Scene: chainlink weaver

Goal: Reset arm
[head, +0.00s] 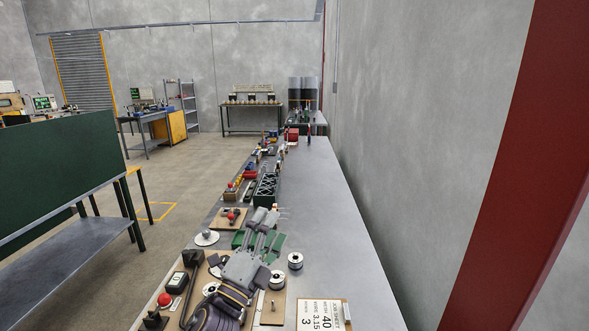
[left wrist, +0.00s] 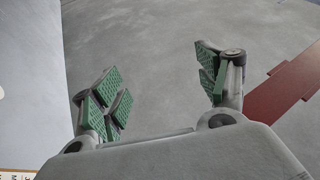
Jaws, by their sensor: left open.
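My left gripper (head: 262,229) is over the near part of the long grey workbench (head: 335,210) in the head view, its fingers pointing away from me. In the left wrist view the left gripper (left wrist: 162,82) has its green-padded fingers spread wide apart. Nothing is between them; only a plain grey surface and a dark red strip (left wrist: 285,95) show beyond. Its exact height over the bench is hard to tell. My right gripper is in neither view.
White-rimmed spools (head: 295,261) and a job ticket card (head: 324,315) lie near the gripper. A red button box (head: 165,300) is at lower left. A dark crate (head: 265,188) stands farther along. The bench's right side is mostly clear, beside a concrete wall (head: 425,130) and red column (head: 515,150).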

